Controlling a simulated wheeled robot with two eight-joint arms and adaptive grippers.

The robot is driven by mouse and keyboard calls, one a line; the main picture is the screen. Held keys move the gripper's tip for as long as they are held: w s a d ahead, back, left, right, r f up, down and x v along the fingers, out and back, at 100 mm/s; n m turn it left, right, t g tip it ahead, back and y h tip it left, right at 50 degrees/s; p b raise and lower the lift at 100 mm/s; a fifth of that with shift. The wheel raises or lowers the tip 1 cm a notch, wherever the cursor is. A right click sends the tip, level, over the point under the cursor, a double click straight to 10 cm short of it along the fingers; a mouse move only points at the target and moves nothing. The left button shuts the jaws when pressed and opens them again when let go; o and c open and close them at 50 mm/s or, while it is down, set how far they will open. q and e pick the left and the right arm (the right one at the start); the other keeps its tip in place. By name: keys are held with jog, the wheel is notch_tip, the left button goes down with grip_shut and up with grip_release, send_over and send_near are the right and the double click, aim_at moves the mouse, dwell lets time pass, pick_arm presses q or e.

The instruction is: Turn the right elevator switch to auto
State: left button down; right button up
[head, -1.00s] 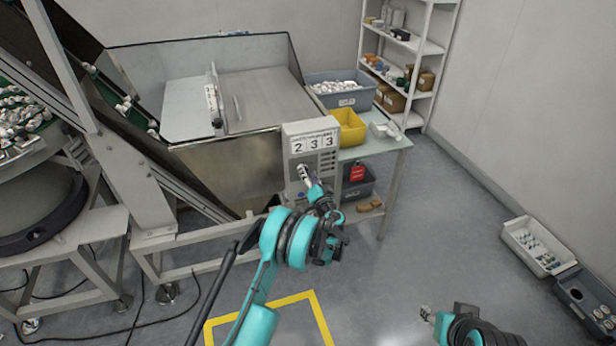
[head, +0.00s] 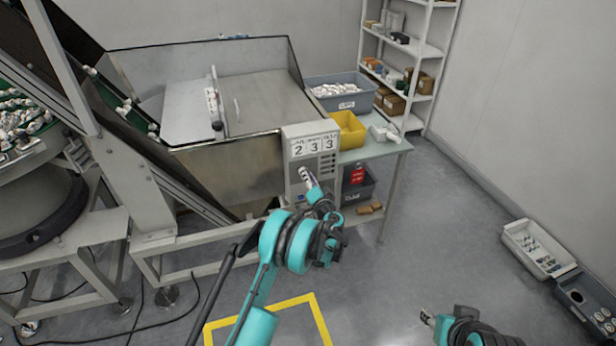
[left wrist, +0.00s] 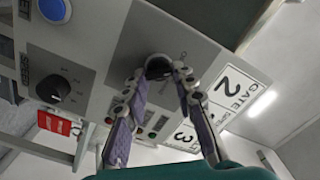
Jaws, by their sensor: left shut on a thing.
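The grey control box (head: 296,165) stands at the front right corner of the steel machine, with number plates on its face. In the left wrist view a round black switch knob (left wrist: 159,67) sits on the box's panel. My left gripper (head: 304,174) is at the panel. The left wrist view shows its fingers (left wrist: 160,72) shut on this knob from both sides. The lettering around the knob is too small to read, and the fingers hide part of it. My right gripper (head: 427,316) is low in the head view, away from the box; its jaws are too small to judge.
A second black knob (left wrist: 52,90) and a blue button (left wrist: 54,10) are on the same panel. A yellow bin (head: 348,130) and a grey bin (head: 341,103) stand beside the box.

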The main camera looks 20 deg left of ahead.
pick_arm(q)
jog(key=shift+d+f+m, duration=0.1)
jog(key=shift+f+m, duration=0.05)
jog(key=shift+m, duration=1.8)
jog(key=shift+d+f+m, duration=0.1)
jog(key=shift+m, duration=1.85)
jog(key=c, duration=1.2)
grip_release()
jog(key=shift+w, duration=0.1)
jog(key=v, duration=1.2)
jog(key=shift+d, duration=0.15)
